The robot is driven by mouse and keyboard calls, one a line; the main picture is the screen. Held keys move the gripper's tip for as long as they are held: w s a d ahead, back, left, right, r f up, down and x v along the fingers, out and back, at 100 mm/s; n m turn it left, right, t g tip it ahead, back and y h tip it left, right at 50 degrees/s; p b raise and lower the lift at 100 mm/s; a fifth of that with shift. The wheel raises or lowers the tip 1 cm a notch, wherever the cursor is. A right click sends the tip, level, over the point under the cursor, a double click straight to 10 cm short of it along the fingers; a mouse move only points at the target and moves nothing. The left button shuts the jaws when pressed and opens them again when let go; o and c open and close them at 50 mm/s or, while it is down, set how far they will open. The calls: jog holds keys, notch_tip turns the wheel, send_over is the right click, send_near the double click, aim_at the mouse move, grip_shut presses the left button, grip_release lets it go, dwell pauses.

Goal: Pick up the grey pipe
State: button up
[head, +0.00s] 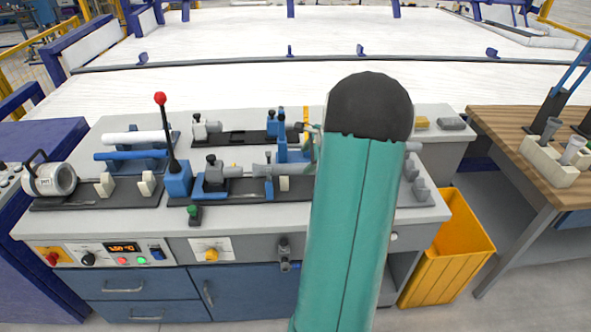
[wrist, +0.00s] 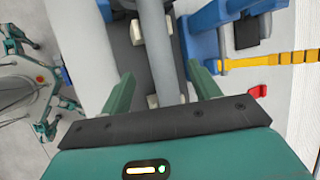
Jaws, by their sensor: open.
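The grey pipe (wrist: 157,45) runs up and down the wrist view, above pale support blocks on a dark rail. My gripper (wrist: 160,72) is open, with one green finger on each side of the pipe. I see gaps between the fingers and the pipe. I cannot tell how far above it the fingertips are. In the head view part of a grey pipe (head: 299,169) shows on the bench left of my arm, and my arm hides the rest. My gripper is mostly hidden there too.
Blue clamps (wrist: 203,30) stand close to the right finger in the wrist view. On the bench (head: 130,222) a red-knobbed lever (head: 161,99) rises left of my arm, beside blue and white pipes. A yellow bin (head: 455,250) stands at the bench's right, near a wooden table (head: 500,130).

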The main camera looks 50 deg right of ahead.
aim_at(298, 166)
jog(key=x, duration=0.6)
jog(key=shift+w+f, duration=0.15)
jog(key=shift+w, duration=0.1)
jog(key=c, duration=1.1)
jog(key=shift+r, duration=0.2)
